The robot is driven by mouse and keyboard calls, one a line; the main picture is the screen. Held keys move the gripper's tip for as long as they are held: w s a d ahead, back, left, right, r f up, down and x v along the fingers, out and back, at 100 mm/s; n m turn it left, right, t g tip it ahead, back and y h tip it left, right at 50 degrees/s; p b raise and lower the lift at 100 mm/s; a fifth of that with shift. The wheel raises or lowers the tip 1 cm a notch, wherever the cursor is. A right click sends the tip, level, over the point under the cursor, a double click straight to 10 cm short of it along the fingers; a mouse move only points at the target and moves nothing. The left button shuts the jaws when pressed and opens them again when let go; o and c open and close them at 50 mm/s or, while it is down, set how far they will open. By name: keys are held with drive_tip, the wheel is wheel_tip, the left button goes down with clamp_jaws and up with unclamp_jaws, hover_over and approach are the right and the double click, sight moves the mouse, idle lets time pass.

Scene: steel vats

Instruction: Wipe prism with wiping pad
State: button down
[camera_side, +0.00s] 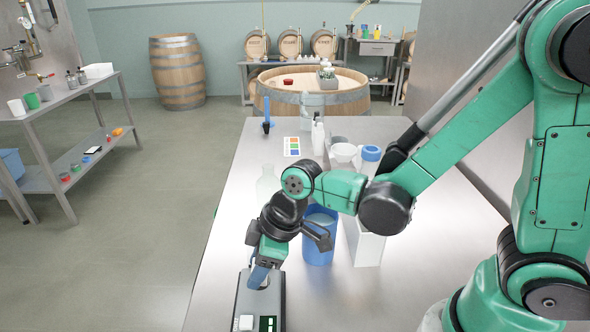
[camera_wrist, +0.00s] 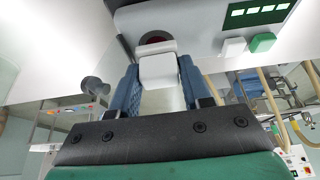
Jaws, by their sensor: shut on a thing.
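My gripper (camera_wrist: 159,72) has blue ribbed fingers and is shut on a white block-like pad (camera_wrist: 158,70), which I take for the wiping pad. In the side view my gripper (camera_side: 262,276) is low over a grey benchtop instrument (camera_side: 244,304) at the near edge of the steel table. In the wrist view the instrument (camera_wrist: 200,22) fills the top. The prism (camera_wrist: 153,39) looks like a dark reddish round spot in its face. The pad's far end overlaps the lower part of this spot; I cannot tell whether it touches. In the side view the fingers and arm hide the prism.
The instrument has a green display (camera_wrist: 258,14) and a green button (camera_wrist: 263,42). A blue beaker (camera_side: 318,242) and a white box (camera_side: 366,246) stand close right of my gripper. The table's right front is clear.

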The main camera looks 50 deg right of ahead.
drive_tip(key=shift+f, duration=0.5)
idle(0.5)
drive_tip(key=shift+w+a, duration=0.35)
drive_tip(key=shift+s+d, duration=0.1)
drive_tip(key=shift+s+d, duration=0.6)
drive_tip(key=shift+w+a, duration=0.1)
drive_tip(key=shift+w+a, duration=0.6)
